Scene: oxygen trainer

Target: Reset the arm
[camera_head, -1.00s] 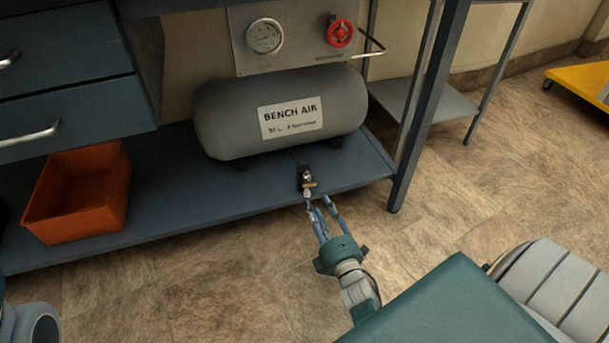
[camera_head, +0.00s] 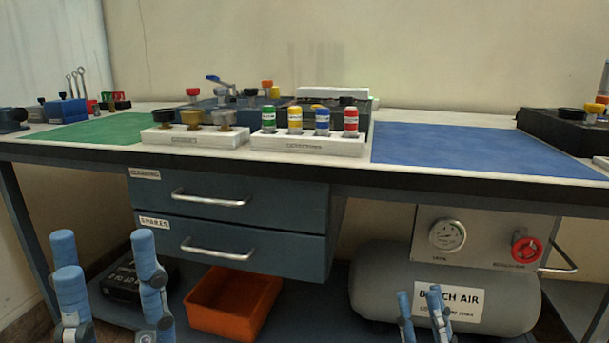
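My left gripper (camera_head: 104,250) is at the lower left, in front of the bench. My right gripper (camera_head: 419,296) is at the lower right of centre, in front of the grey BENCH AIR tank (camera_head: 375,290). Its blue fingers also point up, with a narrower gap and nothing seen between them. The fingers cover part of the tank's label. The rest of both arms is below the picture.
The workbench (camera_head: 440,186) has a green mat (camera_head: 100,130), white racks with colored cylinders (camera_head: 295,120), and a blue mat (camera_head: 470,148). Below are two drawers (camera_head: 250,225), an orange bin (camera_head: 235,300), a gauge (camera_head: 447,236) and a red knob (camera_head: 527,251). The blue mat is clear.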

